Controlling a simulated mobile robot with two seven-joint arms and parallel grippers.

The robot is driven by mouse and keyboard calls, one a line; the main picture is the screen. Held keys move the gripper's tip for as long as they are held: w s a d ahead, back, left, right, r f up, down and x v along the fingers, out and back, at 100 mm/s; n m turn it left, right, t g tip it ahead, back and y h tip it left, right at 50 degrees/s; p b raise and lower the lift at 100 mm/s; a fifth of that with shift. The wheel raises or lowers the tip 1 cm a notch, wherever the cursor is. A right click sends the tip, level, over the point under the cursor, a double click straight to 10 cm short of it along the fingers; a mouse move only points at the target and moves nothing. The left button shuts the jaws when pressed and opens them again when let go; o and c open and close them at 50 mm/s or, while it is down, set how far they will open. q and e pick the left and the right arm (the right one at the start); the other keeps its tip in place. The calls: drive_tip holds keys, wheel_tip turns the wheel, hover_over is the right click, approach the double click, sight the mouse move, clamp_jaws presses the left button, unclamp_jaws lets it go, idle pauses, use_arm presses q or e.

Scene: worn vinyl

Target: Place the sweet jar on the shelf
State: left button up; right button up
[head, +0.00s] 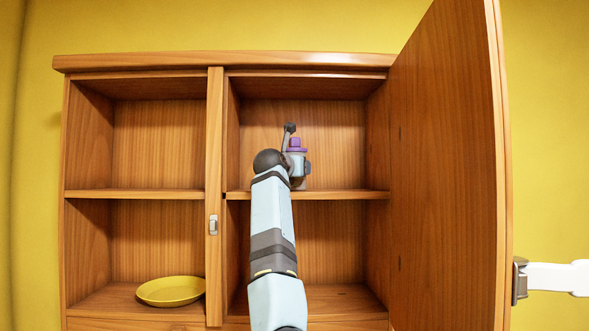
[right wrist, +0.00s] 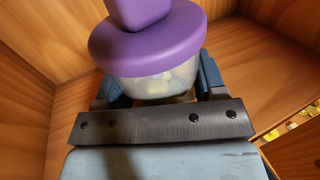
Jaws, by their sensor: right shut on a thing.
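The sweet jar (head: 297,144) has a purple lid with a knob and a clear body. In the right wrist view the jar (right wrist: 158,40) shows pale yellow contents. My right gripper (head: 297,168) is shut around the jar's body, its fingers on either side in the right wrist view (right wrist: 163,88). The jar is upright in the upper right compartment, just above or on the shelf board (head: 345,195). My arm hides its base, so I cannot tell whether it touches.
The wooden cabinet's right door (head: 445,160) stands open. A pale bar with a dark end (head: 519,281) is at its outer edge. A yellow plate (head: 170,291) lies in the lower left compartment. The upper left compartment is empty. A centre post (head: 214,130) stands left of my arm.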

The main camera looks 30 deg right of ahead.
drive_tip(key=o, duration=1.4)
drive_tip(key=shift+r, duration=0.2)
drive_tip(key=shift+b+v, duration=1.8)
drive_tip(key=shift+v, duration=4.25)
drive_tip(key=shift+f, duration=0.2)
